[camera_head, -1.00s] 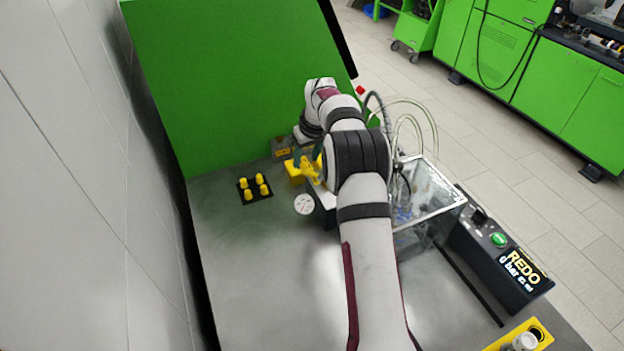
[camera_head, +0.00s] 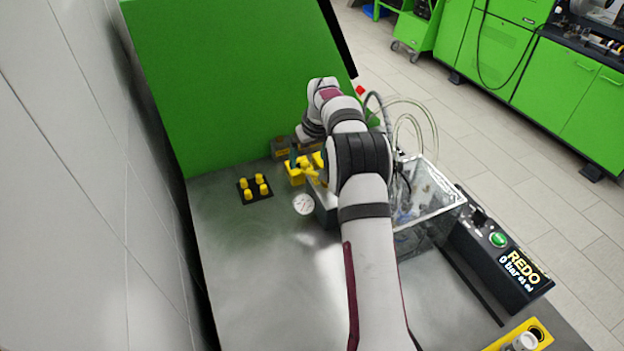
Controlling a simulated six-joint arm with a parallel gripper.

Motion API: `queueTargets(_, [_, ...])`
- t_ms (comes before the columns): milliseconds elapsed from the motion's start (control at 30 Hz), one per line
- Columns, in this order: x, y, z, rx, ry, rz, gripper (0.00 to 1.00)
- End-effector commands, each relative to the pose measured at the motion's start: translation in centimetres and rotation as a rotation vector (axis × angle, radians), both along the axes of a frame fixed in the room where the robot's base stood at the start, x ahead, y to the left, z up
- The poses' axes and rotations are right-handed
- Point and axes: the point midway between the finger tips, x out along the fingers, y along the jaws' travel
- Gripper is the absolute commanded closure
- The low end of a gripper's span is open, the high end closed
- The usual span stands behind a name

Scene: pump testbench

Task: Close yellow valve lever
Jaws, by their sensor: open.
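My arm reaches over from the front and bends down there. My gripper (camera_head: 297,158) shows only in small part, beside the yellow parts. It is open. I cannot tell whether it touches the lever. A white round gauge (camera_head: 303,204) sits just in front of the yellow parts.
A black plate with several yellow knobs (camera_head: 255,188) lies to the left. A clear tank (camera_head: 430,205) with hoses stands right of my arm, beside a black control box (camera_head: 503,255). A green panel (camera_head: 230,80) closes off the back. The front left of the bench (camera_head: 255,275) is clear.

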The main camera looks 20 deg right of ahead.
Motion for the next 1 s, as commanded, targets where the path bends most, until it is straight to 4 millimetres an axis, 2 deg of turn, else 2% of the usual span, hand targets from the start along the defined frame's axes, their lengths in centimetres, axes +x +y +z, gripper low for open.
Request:
queueTargets(533, [0.1,0.1,5.7,0.000,-0.003,0.001,0.03])
queueTargets(1000, [0.1,0.1,6.1,0.000,-0.003,0.000,0.03])
